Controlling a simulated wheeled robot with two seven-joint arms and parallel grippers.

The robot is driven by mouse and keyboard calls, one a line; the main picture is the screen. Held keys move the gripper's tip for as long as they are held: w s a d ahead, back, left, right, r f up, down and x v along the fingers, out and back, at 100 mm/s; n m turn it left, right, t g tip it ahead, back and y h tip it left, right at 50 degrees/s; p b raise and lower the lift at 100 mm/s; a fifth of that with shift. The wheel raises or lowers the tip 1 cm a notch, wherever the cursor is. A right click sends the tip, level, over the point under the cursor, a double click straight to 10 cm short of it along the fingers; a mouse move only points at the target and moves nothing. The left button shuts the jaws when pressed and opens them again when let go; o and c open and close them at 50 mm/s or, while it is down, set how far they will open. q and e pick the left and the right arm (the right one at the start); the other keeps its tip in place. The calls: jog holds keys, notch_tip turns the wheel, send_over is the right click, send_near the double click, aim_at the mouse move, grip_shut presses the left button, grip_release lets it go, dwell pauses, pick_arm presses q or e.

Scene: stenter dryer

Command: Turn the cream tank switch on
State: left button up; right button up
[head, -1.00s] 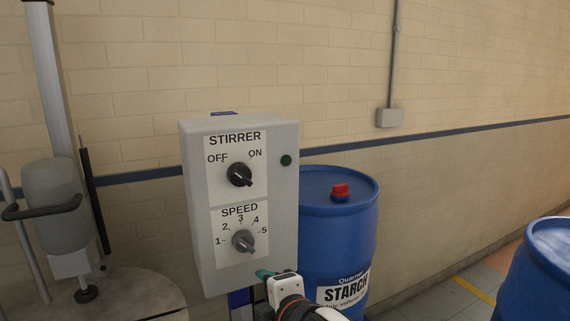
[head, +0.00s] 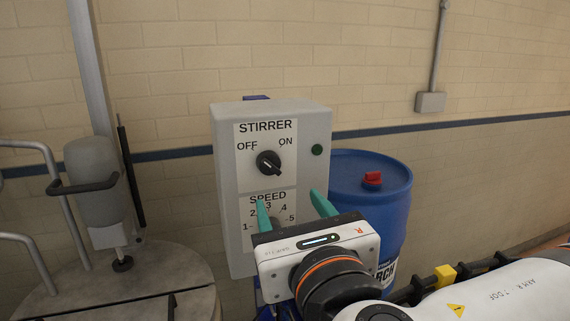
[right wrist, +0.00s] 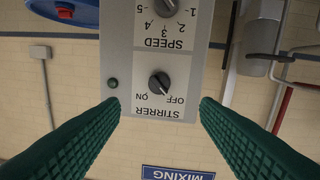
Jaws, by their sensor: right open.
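A light grey control box (head: 225,193) stands in front of the wall in the head view. Its black STIRRER knob (head: 268,163) sits between OFF and ON labels, its bar slanting along the OFF diagonal. The knob also shows upside down in the right wrist view (right wrist: 159,85). A dark green round lamp (head: 317,150) is right of ON. My right gripper (head: 292,208) is open and empty, before the SPEED panel and below the STIRRER knob. I see no cream tank label. My left gripper is out of view.
A round metal lid (head: 165,282) with an upright grey motor (head: 92,185) and rails is at left. A blue drum (head: 385,207) with a red cap stands close behind the box at right. A blue MIXING sign (right wrist: 178,173) shows in the wrist view.

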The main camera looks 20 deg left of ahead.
aim_at(272, 168)
jog(key=p+x, duration=0.5)
jog(key=x, duration=0.6)
jog(key=shift+r, duration=0.15)
jog(key=shift+w+a+p, duration=0.25)
jog(key=shift+w+p, duration=0.1)
jog(key=shift+w, duration=0.1)
